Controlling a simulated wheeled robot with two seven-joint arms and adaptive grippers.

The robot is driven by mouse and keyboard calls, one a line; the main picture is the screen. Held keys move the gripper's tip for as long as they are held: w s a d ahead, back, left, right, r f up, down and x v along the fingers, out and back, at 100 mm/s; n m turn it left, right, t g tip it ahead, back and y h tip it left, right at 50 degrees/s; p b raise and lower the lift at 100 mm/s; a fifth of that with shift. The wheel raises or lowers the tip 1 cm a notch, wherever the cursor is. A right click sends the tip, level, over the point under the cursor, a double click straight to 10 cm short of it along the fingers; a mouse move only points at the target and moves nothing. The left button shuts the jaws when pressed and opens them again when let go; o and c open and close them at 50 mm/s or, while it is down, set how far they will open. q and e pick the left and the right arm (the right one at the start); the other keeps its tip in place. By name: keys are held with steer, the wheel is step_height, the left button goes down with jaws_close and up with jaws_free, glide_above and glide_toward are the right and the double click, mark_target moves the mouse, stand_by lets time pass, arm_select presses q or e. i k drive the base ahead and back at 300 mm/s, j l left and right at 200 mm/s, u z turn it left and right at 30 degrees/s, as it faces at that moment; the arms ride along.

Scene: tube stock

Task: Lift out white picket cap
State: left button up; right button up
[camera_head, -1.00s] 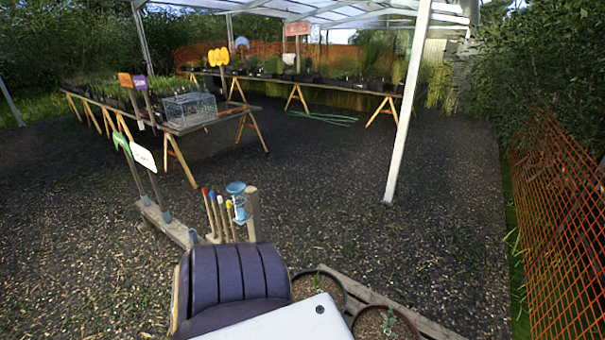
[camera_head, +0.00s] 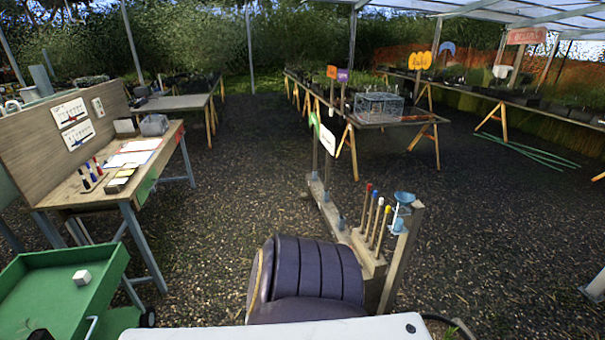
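Several slim wooden stakes with coloured caps stand upright in a low wooden block (camera_head: 373,256) right of centre. The white picket cap (camera_head: 381,201) sits on one stake, between the blue cap (camera_head: 375,195) and the yellow cap (camera_head: 388,209); a red cap (camera_head: 368,187) is at the left end. The caps are small and their details cannot be made out. Neither my left nor my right gripper is in view.
A purple padded thing (camera_head: 305,268) stands close in front, left of the stakes. A light-blue cup-like fitting (camera_head: 404,198) is beside them on a post. A green cart (camera_head: 60,290) and a wooden workbench (camera_head: 128,190) stand left. Gravel between bench and stakes is clear.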

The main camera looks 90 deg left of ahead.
mark_target(82, 277)
steer(key=u, duration=4.65)
